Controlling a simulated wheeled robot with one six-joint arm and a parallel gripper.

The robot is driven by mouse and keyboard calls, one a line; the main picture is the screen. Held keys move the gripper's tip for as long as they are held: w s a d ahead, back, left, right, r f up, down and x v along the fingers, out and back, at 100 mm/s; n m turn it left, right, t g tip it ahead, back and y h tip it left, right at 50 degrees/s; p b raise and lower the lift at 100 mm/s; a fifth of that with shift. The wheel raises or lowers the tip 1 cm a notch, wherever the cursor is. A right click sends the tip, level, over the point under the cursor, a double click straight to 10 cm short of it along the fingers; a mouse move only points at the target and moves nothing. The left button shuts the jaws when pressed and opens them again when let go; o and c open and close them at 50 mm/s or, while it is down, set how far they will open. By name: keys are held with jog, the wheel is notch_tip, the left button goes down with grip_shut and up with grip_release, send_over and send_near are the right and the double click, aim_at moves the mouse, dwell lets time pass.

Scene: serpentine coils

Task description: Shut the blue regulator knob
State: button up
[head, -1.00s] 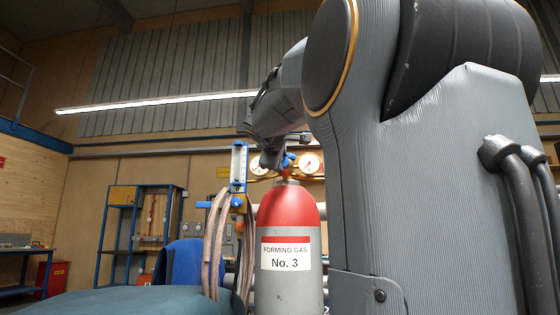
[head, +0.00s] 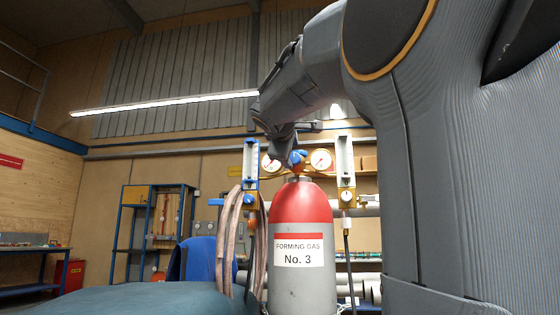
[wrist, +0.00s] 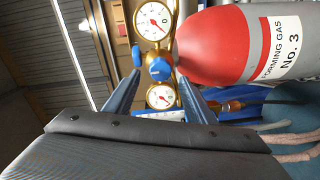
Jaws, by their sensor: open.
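A red and grey gas cylinder (head: 301,210) labelled Forming Gas No. 3 stands upright. A brass regulator with a blue knob (head: 298,158) and two dial gauges sits at its top. In the wrist view the round blue knob (wrist: 160,69) lies between the two gauges, with a second blue part (wrist: 137,55) beside it. My gripper (wrist: 162,82) is open, its two blue fingers on either side of the line to the round knob. Nothing is between them that they grip. In the head view my gripper (head: 284,152) is close by the knob; contact cannot be told.
Looped hoses (head: 228,240) hang left of the cylinder (wrist: 215,45). A blue shelf rack (head: 150,225) stands farther back. A teal surface (head: 120,300) fills the lower left foreground.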

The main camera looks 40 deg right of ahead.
jog(key=v, duration=0.3)
jog(key=shift+s+a, duration=0.25)
jog(key=shift+s, duration=0.05)
dwell(0.3)
